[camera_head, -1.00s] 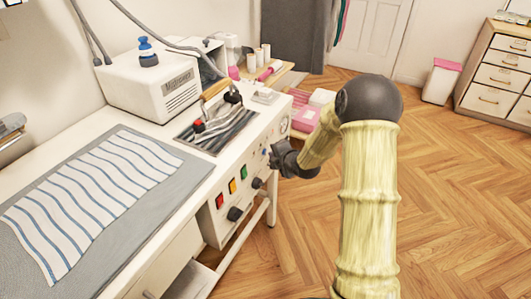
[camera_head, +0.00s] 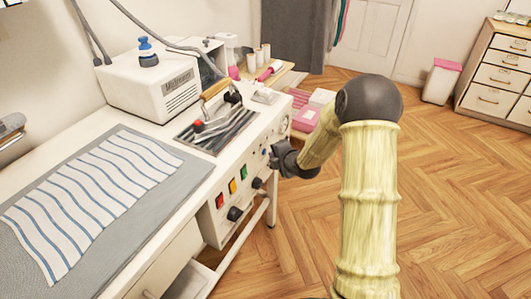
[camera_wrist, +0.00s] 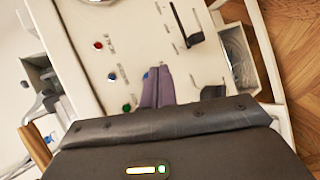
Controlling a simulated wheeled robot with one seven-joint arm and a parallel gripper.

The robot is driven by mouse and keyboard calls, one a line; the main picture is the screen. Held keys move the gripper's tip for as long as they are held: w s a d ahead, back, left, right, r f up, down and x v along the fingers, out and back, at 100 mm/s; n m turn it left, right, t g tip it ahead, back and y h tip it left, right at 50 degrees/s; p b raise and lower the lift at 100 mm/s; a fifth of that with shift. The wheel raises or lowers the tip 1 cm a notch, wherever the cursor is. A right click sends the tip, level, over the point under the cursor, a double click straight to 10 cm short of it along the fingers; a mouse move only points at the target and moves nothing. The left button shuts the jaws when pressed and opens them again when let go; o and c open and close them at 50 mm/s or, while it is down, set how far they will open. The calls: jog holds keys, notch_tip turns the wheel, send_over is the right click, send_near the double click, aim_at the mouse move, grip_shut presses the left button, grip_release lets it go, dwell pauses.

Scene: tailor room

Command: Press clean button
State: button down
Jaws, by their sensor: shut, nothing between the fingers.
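The ironing station's white front panel (camera_head: 212,222) carries red (camera_head: 220,201), yellow (camera_head: 232,186) and green (camera_head: 243,171) square buttons with black knobs. In the wrist view the panel shows small round buttons: red (camera_wrist: 98,45), teal (camera_wrist: 111,76), blue (camera_wrist: 146,75) and green (camera_wrist: 126,107). Labels beside them are too small to read, so I cannot tell which is the clean button. My gripper (camera_head: 274,157) is shut and empty, close to the panel's far part. In the wrist view its fingertips (camera_wrist: 158,72) are right beside the blue button; contact cannot be told.
The table top holds a striped cloth (camera_head: 95,195) on a grey mat, a white boxy machine (camera_head: 150,85) and a recessed tray with tools (camera_head: 217,129). Pink and white boxes (camera_head: 306,118) stand beyond the panel. The wooden floor at right (camera_head: 455,200) is clear.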

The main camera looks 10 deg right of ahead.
jog(key=shift+a, duration=0.1)
jog(key=shift+w+a+b, duration=0.25)
jog(key=shift+a+b, duration=0.05)
jog(key=shift+w+a, duration=0.1)
dwell(0.6)
jog(key=shift+s+d, duration=0.4)
jog(key=shift+d, duration=0.05)
jog(key=s+d, duration=0.3)
jog(key=d, duration=0.2)
jog(key=shift+s+b, duration=0.25)
jog(key=shift+b, duration=0.1)
dwell(0.4)
dwell(0.5)
